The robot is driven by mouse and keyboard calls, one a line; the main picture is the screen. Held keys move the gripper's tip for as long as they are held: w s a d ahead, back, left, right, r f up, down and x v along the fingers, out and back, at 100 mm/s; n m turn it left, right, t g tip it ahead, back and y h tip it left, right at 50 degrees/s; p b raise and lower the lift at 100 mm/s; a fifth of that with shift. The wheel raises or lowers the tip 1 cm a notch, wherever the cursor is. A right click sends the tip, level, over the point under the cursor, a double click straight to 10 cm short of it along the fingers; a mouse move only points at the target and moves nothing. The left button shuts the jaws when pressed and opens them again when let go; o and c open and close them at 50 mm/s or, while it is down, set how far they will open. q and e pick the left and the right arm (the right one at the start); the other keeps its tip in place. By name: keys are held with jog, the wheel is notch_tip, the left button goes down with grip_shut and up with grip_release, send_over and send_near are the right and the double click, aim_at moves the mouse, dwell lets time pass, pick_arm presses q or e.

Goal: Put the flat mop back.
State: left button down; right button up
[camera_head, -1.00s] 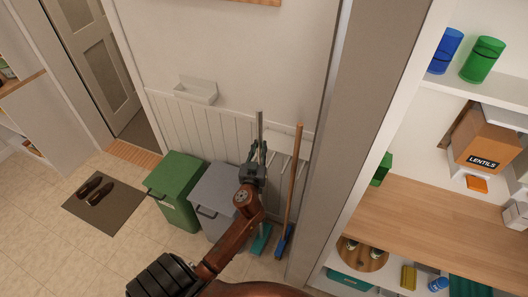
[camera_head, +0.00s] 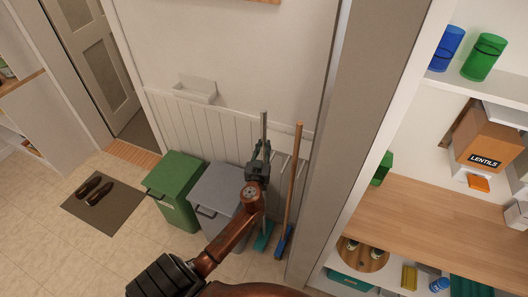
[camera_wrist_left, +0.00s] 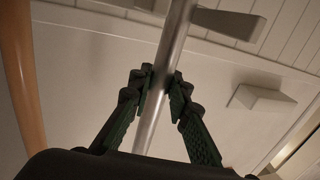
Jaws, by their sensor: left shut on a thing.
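The flat mop has a grey metal handle (camera_head: 263,126) and a teal head (camera_head: 264,237). It stands nearly upright near the panelled wall, left of a wooden-handled broom (camera_head: 291,190) with a blue head. My left gripper (camera_head: 260,152) is shut on the mop handle at its upper middle. In the left wrist view, the fingers (camera_wrist_left: 156,82) close around the handle (camera_wrist_left: 150,120) from both sides. I cannot tell whether the mop head touches the floor. My right gripper is not in view.
A grey bin (camera_head: 217,190) and a green bin (camera_head: 174,177) stand left of the mop. A grey post (camera_head: 345,130) and shelves lie to the right. A small white wall box (camera_head: 195,90) is further left.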

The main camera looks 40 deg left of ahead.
aim_at(264, 152)
pick_arm(q)
notch_tip(264, 152, down, 3)
jog(key=shift+r, duration=0.1)
jog(key=shift+w+a, duration=0.1)
jog(key=shift+w, duration=0.1)
jog(key=shift+f+b, duration=0.3)
jog(key=shift+b, duration=0.1)
jog(key=c, duration=1.8)
grip_release()
jog(key=shift+r, duration=0.1)
